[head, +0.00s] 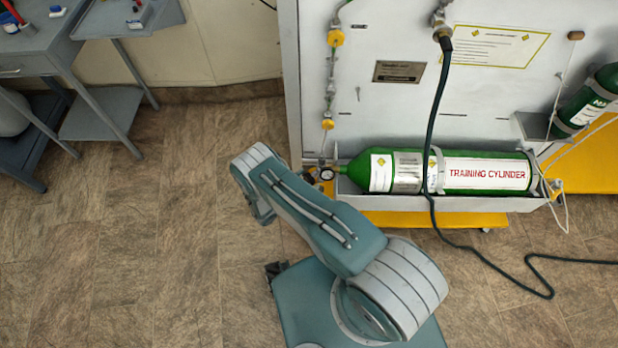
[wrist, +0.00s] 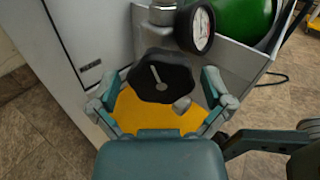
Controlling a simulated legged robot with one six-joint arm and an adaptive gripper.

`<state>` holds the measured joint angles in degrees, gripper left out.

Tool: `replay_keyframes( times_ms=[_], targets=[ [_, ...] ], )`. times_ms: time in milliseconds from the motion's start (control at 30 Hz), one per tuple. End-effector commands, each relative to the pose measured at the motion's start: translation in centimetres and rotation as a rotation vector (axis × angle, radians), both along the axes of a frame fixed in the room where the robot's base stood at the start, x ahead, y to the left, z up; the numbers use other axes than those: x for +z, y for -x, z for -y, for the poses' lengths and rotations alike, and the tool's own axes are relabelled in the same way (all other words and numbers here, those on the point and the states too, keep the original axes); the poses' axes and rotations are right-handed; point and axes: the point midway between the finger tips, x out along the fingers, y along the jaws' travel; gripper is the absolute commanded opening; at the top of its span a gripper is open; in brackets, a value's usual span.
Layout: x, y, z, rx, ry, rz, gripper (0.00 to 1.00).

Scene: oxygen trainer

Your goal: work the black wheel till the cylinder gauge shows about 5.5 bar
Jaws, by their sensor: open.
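The black wheel (wrist: 162,78), lobed with a pale line on its face, shows in the middle of the wrist view. My gripper (wrist: 160,88) is open, with one finger to each side of the wheel and visible gaps between. The cylinder gauge (wrist: 202,27), round with a white face and black rim, is just above right of the wheel; its reading is too small to tell. The gauge also shows in the head view (head: 327,174), at the neck of the green training cylinder (head: 484,173). The wheel and gripper cannot be made out in the head view.
The cylinder lies in a grey trough on the white panel (head: 400,108), above a yellow base (head: 385,218). A dark hose (head: 437,115) hangs across the cylinder to the floor. A grey trolley (head: 100,112) stands at left; open floor lies between.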

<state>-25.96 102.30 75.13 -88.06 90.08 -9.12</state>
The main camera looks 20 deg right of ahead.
Motion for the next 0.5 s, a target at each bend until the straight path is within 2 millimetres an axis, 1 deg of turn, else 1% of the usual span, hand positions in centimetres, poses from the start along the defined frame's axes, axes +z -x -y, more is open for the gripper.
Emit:
replay_keyframes(
  times_ms=[67, 167, 500],
  targets=[
    [0.0, 0.1, -0.3, 0.001, 0.0, 0.0, 1.0],
    [0.0, 0.5, -1.3, 0.004, 0.0, 0.0, 1.0],
    [-0.1, 3.2, -7.7, 0.006, 0.0, 0.001, 1.0]
  ],
)
